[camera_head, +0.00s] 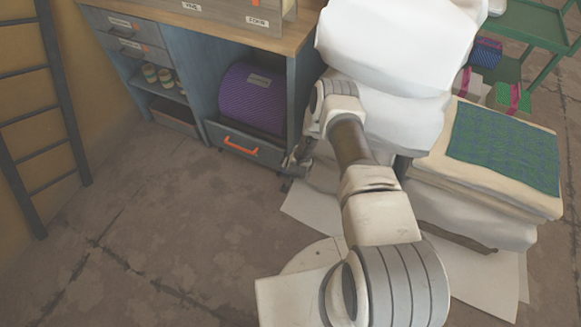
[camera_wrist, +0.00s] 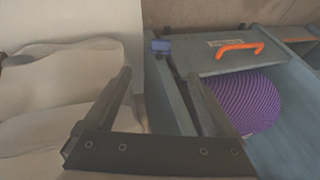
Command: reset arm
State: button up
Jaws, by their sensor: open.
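My gripper (camera_head: 294,164) is low beside the right end of the blue-grey cabinet (camera_head: 291,95) in the head view. My arm reaches forward to it past the white bundles. In the wrist view, the two dark fingers of my gripper (camera_wrist: 160,75) stand apart with nothing seen between them. One finger is near the white stack and the other overlaps the cabinet's side. The drawer (camera_wrist: 208,60) with an orange handle (camera_wrist: 240,48) and the purple roll (camera_wrist: 245,102) are to the right of the fingers.
White bundles (camera_head: 390,50) rise close to my forearm. A pale stack (camera_head: 540,190) with a green-blue cloth (camera_head: 505,145) stands to the right. A ladder (camera_head: 50,90) leans at the left wall. Green shelving (camera_head: 530,25) is at the far right. The floor (camera_head: 150,225) at left is clear.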

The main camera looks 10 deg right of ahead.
jog(key=w+r+n+y, duration=0.1)
jog(key=w+r+n, duration=0.1)
jog(key=r, duration=1.9)
jog(key=w+r+n, duration=0.3)
jog(key=r, duration=1.7)
jog(key=s+r+n, duration=0.2)
jog(key=s+r, duration=1.4)
jog(key=r, duration=0.4)
jog(key=s+d+r+n+h, duration=0.1)
jog(key=s+r, duration=0.1)
jog(key=s, duration=0.8)
jog(key=s+d+r, duration=0.1)
jog(key=s+r, duration=0.2)
jog(key=s, duration=0.7)
notch_tip(320, 180, up, 17)
jog(key=p, duration=1.7)
jog(key=shift+p, duration=0.4)
